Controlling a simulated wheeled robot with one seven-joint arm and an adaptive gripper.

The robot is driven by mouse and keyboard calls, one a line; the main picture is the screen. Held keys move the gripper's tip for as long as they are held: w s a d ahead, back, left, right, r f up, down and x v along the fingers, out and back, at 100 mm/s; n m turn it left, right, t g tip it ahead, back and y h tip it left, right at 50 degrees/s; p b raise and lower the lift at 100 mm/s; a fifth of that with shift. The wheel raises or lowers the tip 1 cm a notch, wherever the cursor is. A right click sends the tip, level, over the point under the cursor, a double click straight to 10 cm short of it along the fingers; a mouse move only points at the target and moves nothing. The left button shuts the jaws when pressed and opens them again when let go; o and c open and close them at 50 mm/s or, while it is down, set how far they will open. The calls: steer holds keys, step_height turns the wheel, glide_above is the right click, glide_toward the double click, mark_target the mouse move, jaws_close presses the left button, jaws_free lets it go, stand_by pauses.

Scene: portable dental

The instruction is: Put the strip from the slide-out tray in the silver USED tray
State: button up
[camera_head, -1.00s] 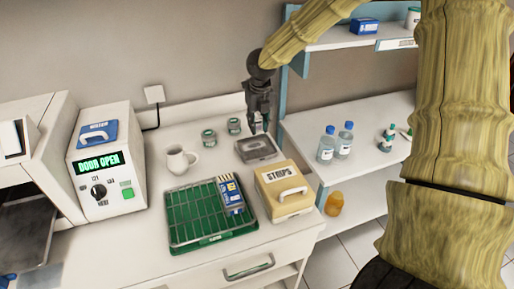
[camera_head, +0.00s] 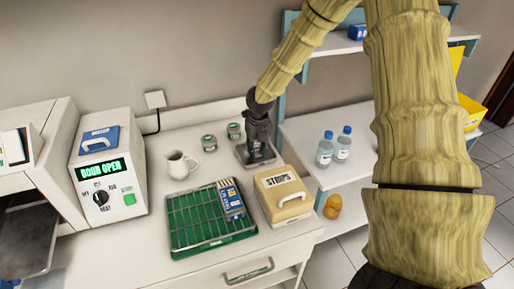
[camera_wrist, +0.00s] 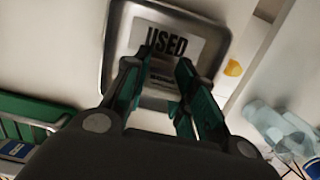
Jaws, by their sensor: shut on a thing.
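The silver USED tray (camera_head: 274,159) stands at the back right of the counter, behind the cream box. It also shows in the wrist view (camera_wrist: 113,35), with a white USED label on its floor. My gripper (camera_head: 258,150) points down over this tray. In the wrist view my fingertips (camera_wrist: 163,60) are in front of the label, inside the outline of the rim. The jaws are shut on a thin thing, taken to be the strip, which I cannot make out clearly. The slide-out tray (camera_head: 27,240) sticks out of the machine at the far left, and I see no strip on it.
A cream STRIPS box (camera_head: 292,205) stands in front of the silver tray. A green rack (camera_head: 190,243) with a blue packet (camera_head: 231,204) lies to its left. A white jug (camera_head: 178,164) and two small jars (camera_head: 208,143) stand left of my gripper. Bottles (camera_head: 325,150) stand on the right shelf.

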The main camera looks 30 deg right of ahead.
steer(key=shift+f, duration=0.15)
steer(key=o, duration=0.7)
steer(key=shift+r, duration=0.25)
steer(key=shift+s+a+r+b, duration=0.1)
steer(key=shift+s+r+b, duration=0.2)
steer(key=shift+r, duration=1.65)
steer(key=shift+s+a+r+b, duration=0.15)
steer(key=shift+r+b, duration=0.2)
steer(key=shift+r, duration=1.65)
steer(key=shift+s+d+r+b, duration=0.1)
steer(key=shift+s+r+b, duration=0.2)
steer(key=shift+r, duration=1.65)
